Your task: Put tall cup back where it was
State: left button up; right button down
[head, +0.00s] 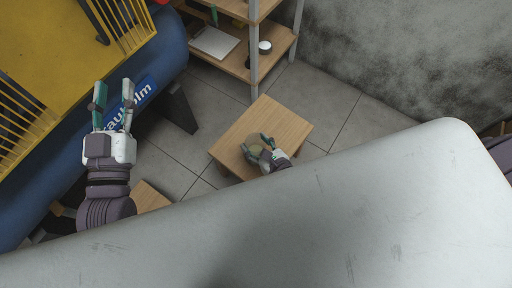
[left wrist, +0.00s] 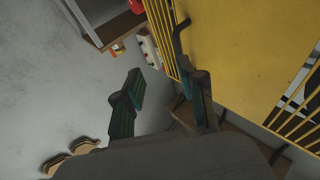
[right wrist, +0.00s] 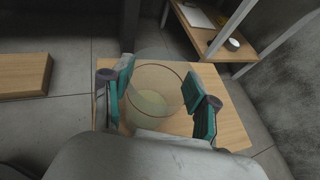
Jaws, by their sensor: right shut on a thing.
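The tall cup (right wrist: 152,100) is clear, faintly tinted glass with a round rim, seen from above in the right wrist view. My right gripper (right wrist: 156,84) is shut on it, with one teal finger on each side. In the head view the right gripper (head: 262,147) and the pale cup (head: 254,144) are over a small wooden table (head: 288,115). I cannot tell whether the cup's base touches the table top. My left gripper (head: 113,88) is open and empty, in front of the blue tank; it also shows in the left wrist view (left wrist: 168,88).
A wooden shelf unit (head: 254,50) with a metal post stands behind the table, holding a clipboard (head: 214,42) and a small white-topped jar (head: 264,47). A blue tank (head: 165,60) and yellow railing are at left. Another low wooden top (head: 150,197) lies at lower left.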

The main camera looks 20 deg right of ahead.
pick_arm(q)
notch_tip(320, 180, up, 6)
jog(key=s+t+h+b, duration=0.1)
jog(key=s+t, duration=0.1)
jog(key=t, duration=0.2)
jog(key=shift+s+t+h, duration=0.3)
jog(key=shift+s, duration=0.1)
pick_arm(e)
notch_tip(320, 180, down, 2)
jog(key=shift+f, duration=0.2)
pick_arm(q)
jog(key=shift+s+d+r, duration=0.1)
jog(key=shift+r, duration=0.1)
pick_arm(e)
jog(key=shift+f, duration=0.1)
jog(key=shift+f, duration=0.1)
jog(key=shift+c, duration=1.6)
grip_release()
pick_arm(q)
jog(key=shift+s+r, duration=0.15)
jog(key=shift+r, duration=0.05)
